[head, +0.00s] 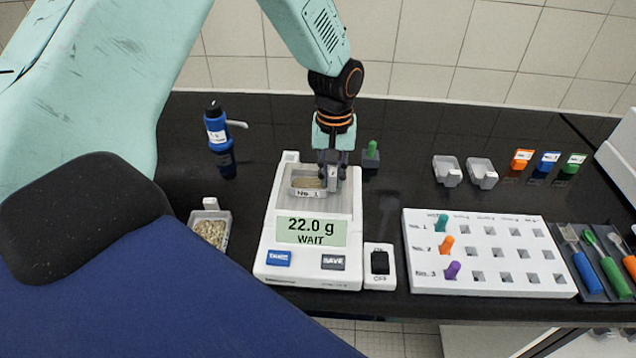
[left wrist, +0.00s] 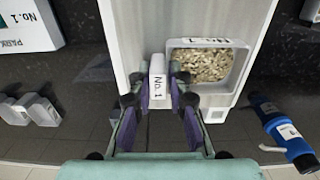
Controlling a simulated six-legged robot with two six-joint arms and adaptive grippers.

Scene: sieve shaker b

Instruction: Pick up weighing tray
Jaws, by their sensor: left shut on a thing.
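The weighing tray (head: 295,188) is a small white tray of pale grains, labelled No. 1, at the pan of the white balance (head: 268,255). In the left wrist view the tray (left wrist: 231,83) shows its grains clearly. My left gripper (head: 332,182) points down at the tray's right side. In the left wrist view its fingers (left wrist: 159,92) are shut on a white tab marked No. 1, beside the grains. The balance display (head: 311,232) reads 22.0 g and WAIT. I cannot tell whether the tray touches the pan. My right gripper is not in view.
A blue bottle (head: 218,140) stands at the back left and a tray of grains (head: 210,229) at the front left. Right of the balance are a switch (head: 380,265), a white peg rack (head: 490,253), two empty trays (head: 447,170) and coloured tools (head: 585,265).

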